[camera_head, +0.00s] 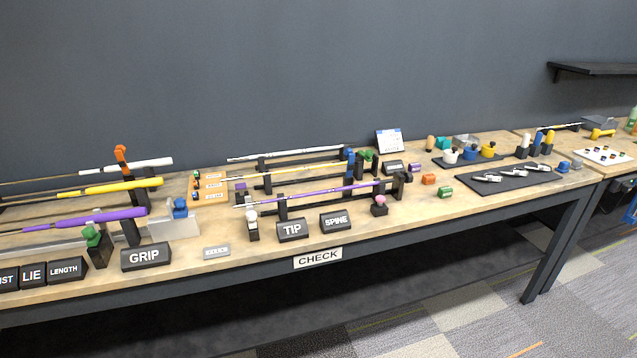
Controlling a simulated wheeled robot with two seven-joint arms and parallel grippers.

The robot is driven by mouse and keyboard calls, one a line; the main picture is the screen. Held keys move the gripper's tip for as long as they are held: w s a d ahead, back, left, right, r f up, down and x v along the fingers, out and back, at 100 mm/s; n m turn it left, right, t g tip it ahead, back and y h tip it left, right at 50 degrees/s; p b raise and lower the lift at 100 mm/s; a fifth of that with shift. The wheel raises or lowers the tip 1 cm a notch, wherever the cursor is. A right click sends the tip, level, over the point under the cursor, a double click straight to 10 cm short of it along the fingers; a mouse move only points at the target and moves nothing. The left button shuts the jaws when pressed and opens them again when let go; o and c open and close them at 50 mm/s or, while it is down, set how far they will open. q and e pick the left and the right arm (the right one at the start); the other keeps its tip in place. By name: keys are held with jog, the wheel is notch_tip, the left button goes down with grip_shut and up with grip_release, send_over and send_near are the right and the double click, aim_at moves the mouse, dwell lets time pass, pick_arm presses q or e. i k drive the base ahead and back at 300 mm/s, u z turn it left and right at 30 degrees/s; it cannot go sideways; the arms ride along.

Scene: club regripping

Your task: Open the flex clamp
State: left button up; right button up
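No label in view reads "flex", so I cannot tell which fixture is the flex clamp. A rack in the middle carries a purple shaft (310,193), a yellow shaft (300,171) and a white shaft (285,154). A black clamp-like block (400,181) stands at the purple shaft's right end; whether it is open or shut is too small to tell. A white-topped black post (252,224) stands at the left end. Neither of my grippers is in view.
The wooden bench (190,255) also holds clubs with a purple grip (95,218) and a yellow grip (110,187) at left. GRIP (145,257), TIP (292,229) and SPINE (335,221) blocks line the front. A dark mat (510,180) with clubheads lies right. Carpeted floor is clear.

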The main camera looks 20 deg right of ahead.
aim_at(368, 153)
jog(key=u, duration=0.6)
jog(key=k, duration=0.15)
jog(key=z, duration=1.95)
jog(key=i, duration=0.85)
jog(key=u, duration=0.45)
jog(key=i, duration=0.9)
jog(key=u, duration=0.9)
